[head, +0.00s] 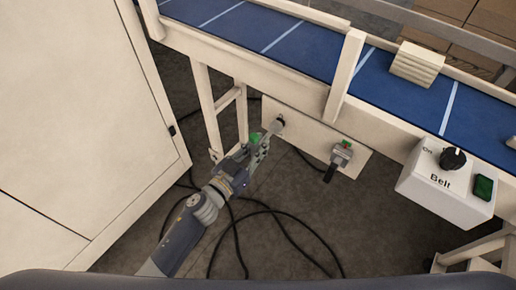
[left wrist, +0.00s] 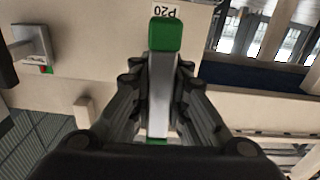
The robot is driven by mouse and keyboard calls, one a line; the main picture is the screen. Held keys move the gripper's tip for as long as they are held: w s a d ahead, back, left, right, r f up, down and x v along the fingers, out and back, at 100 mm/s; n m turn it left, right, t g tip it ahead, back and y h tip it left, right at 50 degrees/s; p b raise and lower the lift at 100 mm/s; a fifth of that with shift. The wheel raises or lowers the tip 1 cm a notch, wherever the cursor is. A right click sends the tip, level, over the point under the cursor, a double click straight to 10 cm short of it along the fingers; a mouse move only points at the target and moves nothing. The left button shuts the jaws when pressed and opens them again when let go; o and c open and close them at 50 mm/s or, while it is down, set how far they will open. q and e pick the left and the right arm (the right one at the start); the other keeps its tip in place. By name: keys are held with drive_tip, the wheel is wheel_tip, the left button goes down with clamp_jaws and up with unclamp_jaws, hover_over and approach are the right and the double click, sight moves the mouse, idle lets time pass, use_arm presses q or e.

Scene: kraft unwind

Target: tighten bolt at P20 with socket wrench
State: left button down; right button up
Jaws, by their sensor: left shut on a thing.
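My left gripper (head: 262,146) is shut on the socket wrench at the pale panel (head: 304,142) under the conveyor. In the left wrist view the socket wrench (left wrist: 159,95) has a silver bar between the fingers and a green end (left wrist: 166,34). That end covers part of the view just below the upside-down P20 label (left wrist: 164,12). In the head view a grey round piece (head: 279,123) shows at the panel beyond the gripper. The bolt itself is hidden, and I cannot tell whether the socket is seated on it. My right gripper is not in view.
A grey device with a black handle and green top (head: 341,154) sits on the panel, right of the gripper. A blue conveyor belt (head: 300,42) runs above. A white Belt control box (head: 448,182) is at right, a pale cabinet (head: 80,120) at left. Black cables (head: 285,215) lie on the floor.

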sight(253, 153)
use_arm(q)
drive_tip(key=m+b, duration=0.2)
drive_tip(key=m, duration=0.1)
drive_tip(key=shift+w+m, duration=0.15)
drive_tip(key=shift+m, duration=0.15)
drive_tip(key=shift+r+m, duration=0.15)
drive_tip(key=shift+m, duration=0.45)
drive_tip(key=m+b, duration=0.1)
drive_tip(key=m, duration=0.5)
drive_tip(key=shift+w+d, duration=0.1)
drive_tip(key=m, duration=0.4)
drive_tip(key=shift+w+r+m, duration=0.1)
drive_tip(key=shift+m, duration=1)
drive_tip(key=shift+b, duration=0.3)
drive_tip(key=shift+s+a+f, duration=0.25)
drive_tip(key=shift+s, duration=0.3)
drive_tip(key=shift+b+v, duration=0.3)
drive_tip(key=shift+v, duration=1.6)
